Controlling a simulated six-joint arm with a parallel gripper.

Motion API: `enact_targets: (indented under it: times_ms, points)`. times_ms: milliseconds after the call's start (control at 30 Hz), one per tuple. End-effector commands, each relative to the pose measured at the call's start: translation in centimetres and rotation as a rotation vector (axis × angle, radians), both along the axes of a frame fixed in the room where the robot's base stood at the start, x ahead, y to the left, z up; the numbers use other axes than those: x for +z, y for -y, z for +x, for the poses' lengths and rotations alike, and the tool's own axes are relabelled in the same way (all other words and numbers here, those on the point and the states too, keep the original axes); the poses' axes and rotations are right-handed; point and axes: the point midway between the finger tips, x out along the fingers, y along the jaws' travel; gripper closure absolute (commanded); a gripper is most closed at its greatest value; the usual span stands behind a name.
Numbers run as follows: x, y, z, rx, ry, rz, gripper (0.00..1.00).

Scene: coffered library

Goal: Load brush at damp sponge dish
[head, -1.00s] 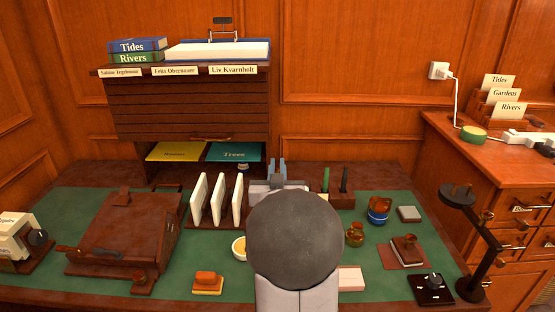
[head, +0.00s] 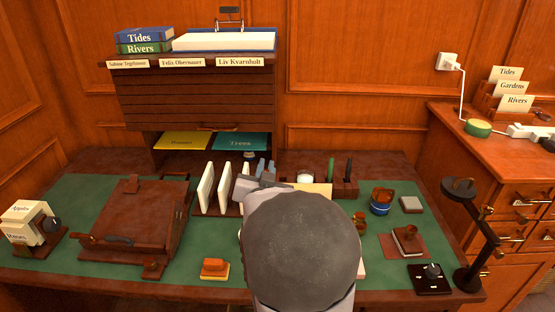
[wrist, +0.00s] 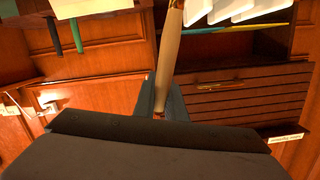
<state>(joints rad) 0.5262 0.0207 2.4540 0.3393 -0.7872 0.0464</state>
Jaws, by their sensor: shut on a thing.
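My gripper (head: 264,170) is above the back middle of the desk, right of the upright white panels. In the wrist view, my gripper (wrist: 162,100) is shut on a slim tan handle, the brush (wrist: 168,60). The handle runs up out of the frame and its bristles do not show. In the head view my wrist hides the brush. The small round dish with pale yellow in it, seen earlier left of my wrist, is now mostly or wholly hidden behind my arm. I cannot tell for sure whether it is the sponge dish.
White panels (head: 206,187) stand close left of my gripper. A dark holder (head: 344,187) with green and black sticks is to the right, near a cream card (head: 321,188). A brown press (head: 135,227) fills the left.

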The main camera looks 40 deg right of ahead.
Motion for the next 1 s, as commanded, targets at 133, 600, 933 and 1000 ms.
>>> enact_targets:
  times_ms: [133,600,933,1000]
  points:
    - [0.2,-1.0,0.3,0.002,0.013,0.054,1.00]
    - [-1.8,-1.0,0.3,0.000,0.011,0.058,1.00]
    - [-4.7,-0.9,0.3,0.000,0.012,0.057,1.00]
    - [-5.2,-0.9,0.3,0.000,0.012,0.057,1.00]
